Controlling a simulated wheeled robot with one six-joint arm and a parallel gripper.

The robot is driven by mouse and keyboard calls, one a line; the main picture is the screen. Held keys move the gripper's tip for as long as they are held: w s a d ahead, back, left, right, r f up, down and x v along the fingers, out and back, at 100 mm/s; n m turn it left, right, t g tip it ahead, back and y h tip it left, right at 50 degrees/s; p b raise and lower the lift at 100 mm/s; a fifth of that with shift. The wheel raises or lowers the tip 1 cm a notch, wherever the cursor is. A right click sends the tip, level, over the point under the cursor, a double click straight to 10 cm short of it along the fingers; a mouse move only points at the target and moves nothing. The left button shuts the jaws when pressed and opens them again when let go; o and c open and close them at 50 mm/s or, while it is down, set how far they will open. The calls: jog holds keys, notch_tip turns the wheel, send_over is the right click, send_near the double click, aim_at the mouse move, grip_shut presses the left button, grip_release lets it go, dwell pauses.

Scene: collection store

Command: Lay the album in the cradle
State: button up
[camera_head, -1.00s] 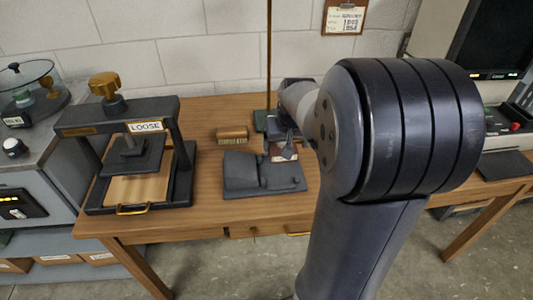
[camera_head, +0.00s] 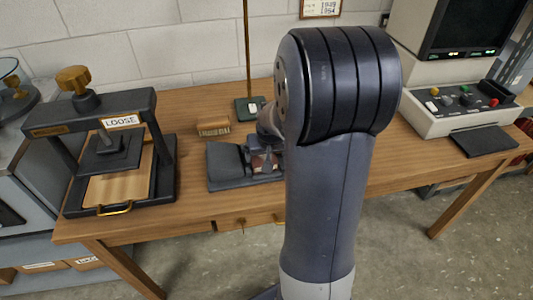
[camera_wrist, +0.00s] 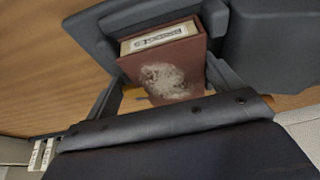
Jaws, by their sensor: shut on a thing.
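The album (camera_wrist: 160,75) is a reddish-brown volume with a pale labelled edge and a whitish worn patch on its cover. In the wrist view it sits between the two fingers of my gripper (camera_wrist: 164,88), which is shut on it. The dark grey cradle (camera_head: 226,166) lies on the table, left of my arm in the head view. Its grey padded parts (camera_wrist: 268,45) also show beyond the album in the wrist view. The album appears over the cradle's right part; I cannot tell whether it touches. My arm hides the cradle's right end in the head view.
A press with a LOOSE label (camera_head: 122,121) stands left of the cradle on the wooden table (camera_head: 215,205). A brown brush-like block (camera_head: 213,125) and a thin pole on a dark base (camera_head: 250,106) stand behind. A console with a screen (camera_head: 455,105) is at right.

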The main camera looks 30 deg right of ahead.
jog(key=shift+f, duration=0.1)
jog(key=o, duration=0.9)
jog(key=shift+r, duration=0.45)
jog(key=p+v, duration=0.1)
jog(key=v, duration=1)
jog(key=shift+s+a+r+p, duration=0.1)
jog(key=shift+s+r+p, duration=0.05)
jog(key=shift+s+p, duration=0.15)
